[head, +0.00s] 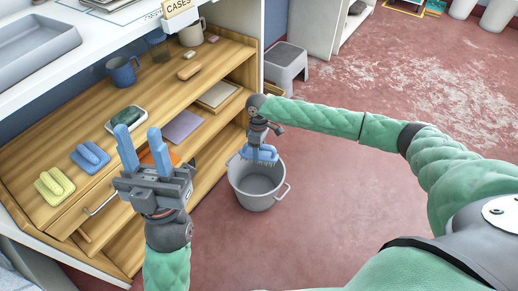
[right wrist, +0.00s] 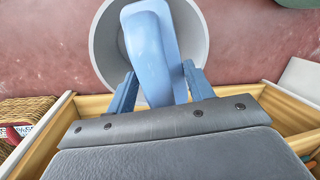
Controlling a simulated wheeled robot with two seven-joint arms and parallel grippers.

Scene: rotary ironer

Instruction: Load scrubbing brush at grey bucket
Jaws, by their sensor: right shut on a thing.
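The grey bucket (head: 256,188) stands on the red floor beside the wooden shelf unit, its mouth facing up. My right gripper (head: 262,146) is shut on a blue scrubbing brush (head: 265,155) and holds it over the bucket's mouth, bristles downward. In the right wrist view the brush (right wrist: 151,45) lies between the two blue fingers (right wrist: 158,88), with the grey bucket (right wrist: 104,45) behind and below it. Whether the brush touches the rim is unclear. My left gripper (head: 139,147) is open and empty in front of the shelf.
Blue (head: 90,156) and yellow (head: 54,184) brushes lie on the wooden shelf (head: 150,88). A soap dish (head: 126,119), a blue mug (head: 123,70) and a purple block (head: 181,127) are also there. A grey step stool (head: 286,66) stands behind the bucket. The floor to the right is open.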

